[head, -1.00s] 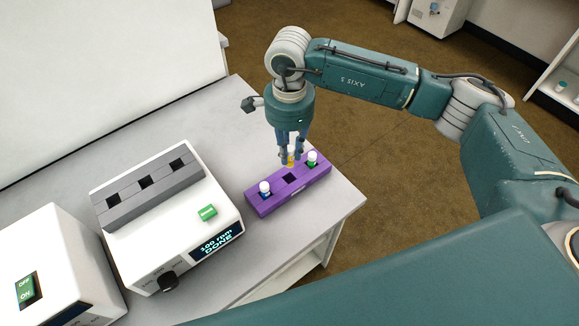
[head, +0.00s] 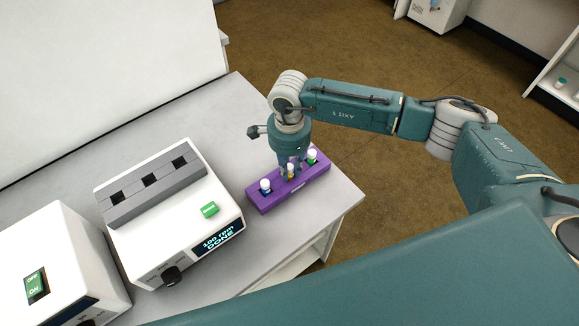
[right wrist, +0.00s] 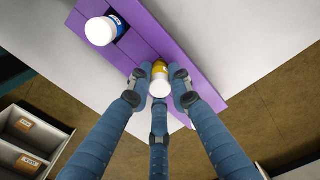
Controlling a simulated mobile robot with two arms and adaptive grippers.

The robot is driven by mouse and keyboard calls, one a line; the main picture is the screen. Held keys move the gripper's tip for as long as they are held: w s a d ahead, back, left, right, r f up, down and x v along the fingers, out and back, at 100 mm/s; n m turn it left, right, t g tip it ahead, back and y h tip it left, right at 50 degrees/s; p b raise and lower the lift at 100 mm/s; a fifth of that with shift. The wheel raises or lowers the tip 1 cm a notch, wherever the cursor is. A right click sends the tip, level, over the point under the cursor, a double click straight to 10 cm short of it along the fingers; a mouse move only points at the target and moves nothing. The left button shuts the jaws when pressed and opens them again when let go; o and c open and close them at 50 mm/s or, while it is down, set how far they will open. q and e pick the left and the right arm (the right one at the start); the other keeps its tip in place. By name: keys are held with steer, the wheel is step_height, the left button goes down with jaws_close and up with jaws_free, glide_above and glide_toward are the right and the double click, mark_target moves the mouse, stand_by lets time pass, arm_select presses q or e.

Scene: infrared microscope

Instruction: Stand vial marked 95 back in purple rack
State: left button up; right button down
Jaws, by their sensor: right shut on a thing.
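The purple rack (head: 318,178) sits near the right end of the bench. My right gripper (head: 290,172) points down over its middle slot. It is shut on a yellow vial (right wrist: 160,68) with a white cap, between the fingers in the right wrist view. The vial looks upright and its lower part is at or in the middle slot; I cannot tell whether it is fully seated. I cannot read a number on it. A blue vial (head: 265,186) and a green vial (head: 312,156), both white-capped, stand in the end slots. My left gripper is out of view.
A white device (head: 160,235) reading "100 rpm DONE" stands left of the rack, with a grey block (head: 150,183) of empty square holes. Another white device (head: 60,255) with an on/off switch is farther left. The bench edge lies just right of the rack.

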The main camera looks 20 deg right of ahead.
steer(key=c, duration=1.6)
jaws_free()
steer(key=shift+f, duration=0.1)
steer(key=shift+r+p, duration=0.25)
steer(key=shift+p, duration=0.05)
steer(key=shift+r, duration=0.25)
step_height(320, 180, up, 11)
steer(key=b, duration=0.3)
steer(key=shift+r+b, duration=0.2)
steer(key=shift+b, duration=0.1)
